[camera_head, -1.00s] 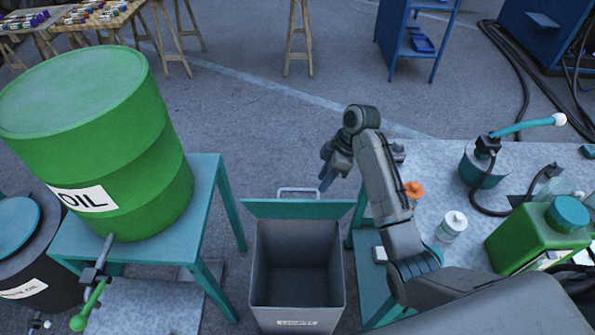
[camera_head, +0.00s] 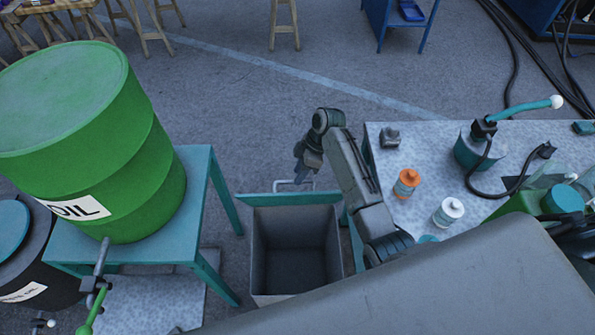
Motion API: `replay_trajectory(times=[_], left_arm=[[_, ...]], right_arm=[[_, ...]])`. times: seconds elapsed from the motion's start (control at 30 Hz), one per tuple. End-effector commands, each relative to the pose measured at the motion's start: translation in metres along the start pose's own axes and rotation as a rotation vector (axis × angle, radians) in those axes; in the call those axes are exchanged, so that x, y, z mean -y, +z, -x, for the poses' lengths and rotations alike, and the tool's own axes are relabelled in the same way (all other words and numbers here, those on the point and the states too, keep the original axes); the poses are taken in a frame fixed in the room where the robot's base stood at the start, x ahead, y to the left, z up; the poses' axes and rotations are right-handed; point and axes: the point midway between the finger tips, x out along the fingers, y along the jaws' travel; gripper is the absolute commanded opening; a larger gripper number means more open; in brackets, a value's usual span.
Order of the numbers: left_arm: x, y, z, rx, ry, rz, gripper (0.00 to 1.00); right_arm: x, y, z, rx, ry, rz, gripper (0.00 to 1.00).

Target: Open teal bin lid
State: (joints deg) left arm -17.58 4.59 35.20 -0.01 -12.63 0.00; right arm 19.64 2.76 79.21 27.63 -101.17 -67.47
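The grey bin (camera_head: 257,262) stands on the floor between two tables, and its empty inside is visible from above. Its teal lid (camera_head: 290,199) stands raised at the bin's far edge and shows as a thin strip. A pale lid handle (camera_head: 282,185) shows just beyond the lid. My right gripper (camera_head: 300,177) points down beside this handle, behind the lid; I cannot tell if it touches it. Its fingers are small and dark, so their opening is unclear. My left gripper is not in view.
A green oil drum (camera_head: 92,140) stands on a teal table (camera_head: 192,185) at the left. The right table (camera_head: 405,150) holds an orange-capped bottle (camera_head: 405,184), a white bottle (camera_head: 448,212) and an oil can (camera_head: 473,150). Open floor lies beyond the bin.

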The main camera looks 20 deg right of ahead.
Motion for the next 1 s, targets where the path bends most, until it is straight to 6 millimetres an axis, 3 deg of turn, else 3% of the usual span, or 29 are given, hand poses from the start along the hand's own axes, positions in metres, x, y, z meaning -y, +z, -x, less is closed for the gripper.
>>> replay_trajectory(times=[0.2,0.47,0.5,0.67,0.87,1.0], left_arm=[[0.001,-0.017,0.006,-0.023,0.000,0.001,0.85],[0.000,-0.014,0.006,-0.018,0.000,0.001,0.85],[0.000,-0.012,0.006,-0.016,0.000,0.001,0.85],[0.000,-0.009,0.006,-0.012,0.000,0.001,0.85],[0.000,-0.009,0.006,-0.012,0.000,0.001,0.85],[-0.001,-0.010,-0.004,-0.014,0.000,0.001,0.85]], right_arm=[[0.000,0.000,-0.018,0.001,0.000,0.000,0.34],[0.000,0.001,-0.020,0.001,0.000,0.000,0.34],[0.000,0.001,-0.020,0.001,0.000,0.000,0.32],[0.000,0.000,-0.020,0.001,0.001,0.000,0.01],[-0.001,0.000,-0.020,0.001,0.001,0.000,0.00],[-0.013,-0.001,-0.021,0.000,0.004,0.001,0.00]])
